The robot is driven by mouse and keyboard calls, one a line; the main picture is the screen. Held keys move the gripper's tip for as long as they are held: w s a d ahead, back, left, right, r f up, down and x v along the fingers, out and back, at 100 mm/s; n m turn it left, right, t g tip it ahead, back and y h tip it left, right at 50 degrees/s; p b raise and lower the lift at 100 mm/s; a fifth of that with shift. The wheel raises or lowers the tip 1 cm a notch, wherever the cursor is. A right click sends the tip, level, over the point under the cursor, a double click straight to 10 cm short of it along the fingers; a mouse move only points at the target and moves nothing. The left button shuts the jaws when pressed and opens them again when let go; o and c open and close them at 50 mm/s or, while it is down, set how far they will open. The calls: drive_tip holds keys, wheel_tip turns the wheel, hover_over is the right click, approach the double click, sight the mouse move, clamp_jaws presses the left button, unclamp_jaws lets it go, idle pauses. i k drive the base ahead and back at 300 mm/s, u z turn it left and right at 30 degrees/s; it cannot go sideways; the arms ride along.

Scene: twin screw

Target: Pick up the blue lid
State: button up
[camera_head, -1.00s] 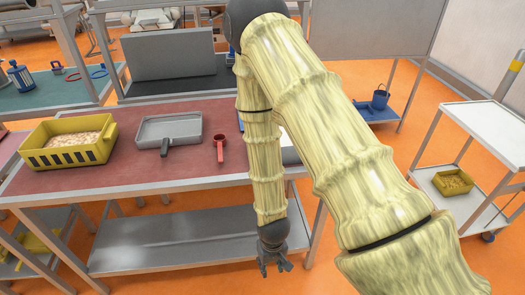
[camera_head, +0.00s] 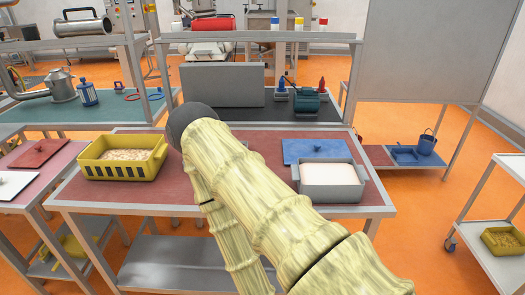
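A flat blue lid (camera_head: 306,151) lies on the red-topped table (camera_head: 130,196), right of my arm, just behind a grey bin (camera_head: 333,190) with white contents. The bin's back rim overlaps the lid's front edge in the picture. Another blue flat piece (camera_head: 404,154) with a raised part lies on a low shelf further right; I cannot tell what it is. My arm crosses the middle of the view in front of the table. My gripper is not visible; it is out of the frame or behind the arm.
A yellow bin (camera_head: 122,166) stands at the table's left. A red lid (camera_head: 38,152) and white lid (camera_head: 17,184) lie on the left table. A blue bucket (camera_head: 427,144) stands on the low right shelf. The white cart (camera_head: 498,250) is at right.

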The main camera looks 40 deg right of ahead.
sight(293, 149)
drive_tip(key=u, duration=1.05)
drive_tip(key=i, duration=1.25)
drive_tip(key=z, duration=3.05)
